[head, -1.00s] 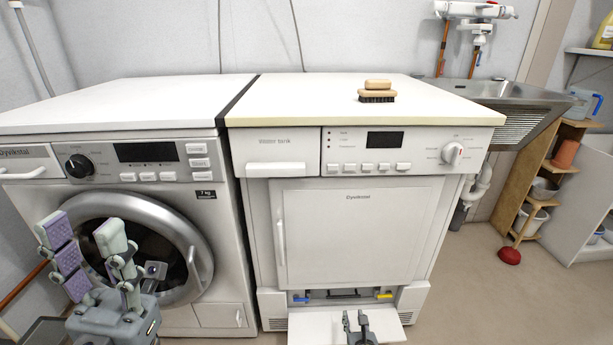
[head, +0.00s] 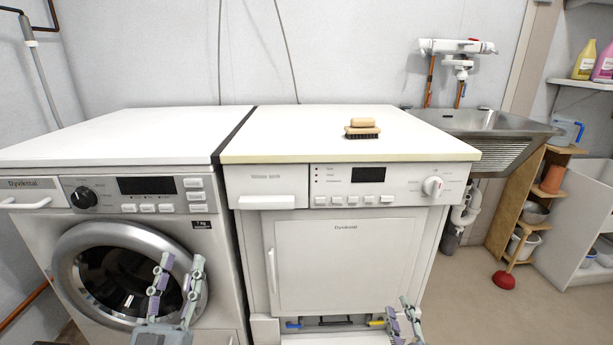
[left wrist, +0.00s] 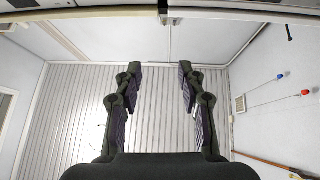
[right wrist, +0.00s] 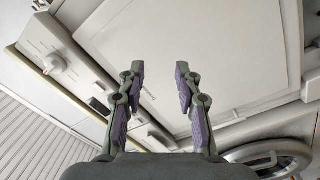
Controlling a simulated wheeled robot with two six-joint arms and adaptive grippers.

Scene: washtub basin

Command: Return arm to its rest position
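My left gripper (head: 182,264) stands upright in the head view, in front of the washing machine's round door (head: 112,275). Its two fingers are apart with nothing between them, as the left wrist view (left wrist: 160,72) also shows. My right gripper (head: 401,312) is low in the head view, in front of the dryer's lower right part. In the right wrist view (right wrist: 160,72) its fingers are apart and empty, with the dryer front (right wrist: 205,50) beyond them. Most of both arms is out of view.
A scrubbing brush (head: 362,134) with a second tan piece (head: 362,122) on it lies on the dryer top (head: 300,140). A metal sink (head: 480,122), wooden shelf (head: 515,205) and red plunger (head: 504,280) are at right. The dryer's lower flap (head: 310,340) hangs open.

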